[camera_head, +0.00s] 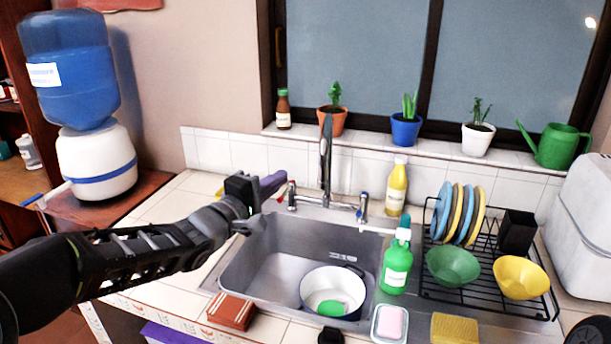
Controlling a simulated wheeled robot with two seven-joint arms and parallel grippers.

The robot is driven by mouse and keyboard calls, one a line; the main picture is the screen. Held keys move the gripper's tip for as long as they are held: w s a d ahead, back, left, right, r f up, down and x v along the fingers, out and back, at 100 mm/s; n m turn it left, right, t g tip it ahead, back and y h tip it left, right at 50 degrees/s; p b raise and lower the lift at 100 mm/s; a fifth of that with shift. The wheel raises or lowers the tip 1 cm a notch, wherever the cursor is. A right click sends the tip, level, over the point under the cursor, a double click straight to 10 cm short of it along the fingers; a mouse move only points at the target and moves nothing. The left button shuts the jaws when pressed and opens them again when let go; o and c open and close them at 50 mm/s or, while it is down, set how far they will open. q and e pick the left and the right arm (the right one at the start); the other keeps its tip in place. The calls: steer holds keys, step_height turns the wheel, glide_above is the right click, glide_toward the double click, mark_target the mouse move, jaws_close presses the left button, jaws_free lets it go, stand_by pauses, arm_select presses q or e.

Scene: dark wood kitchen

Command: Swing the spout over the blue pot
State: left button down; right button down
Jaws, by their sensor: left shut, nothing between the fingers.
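The tap's tall grey spout (326,165) rises behind the sink between a red-marked handle (291,195) and a blue-marked handle (363,207). It looks nearly straight up and down from here, so its exact heading is hard to tell. A pot (349,311) with a white inside and a dark blue rim stands in the sink's front right part, a green item (331,308) in it. My left gripper (257,212) is shut and empty over the sink's back left corner, left of the spout and apart from it.
A green soap bottle (396,265) stands at the sink's right edge, a yellow bottle (396,188) behind. A dish rack (430,290) is at right. A purple item (271,184) shows behind my left gripper. The sink's left part (262,262) is clear.

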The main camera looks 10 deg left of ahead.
mark_target(326, 174)
arm_select(q)
steer(key=w+d, duration=0.3)
steer(key=d, duration=0.2)
steer(key=shift+w+d, duration=0.15)
steer(key=shift+w, duration=0.2)
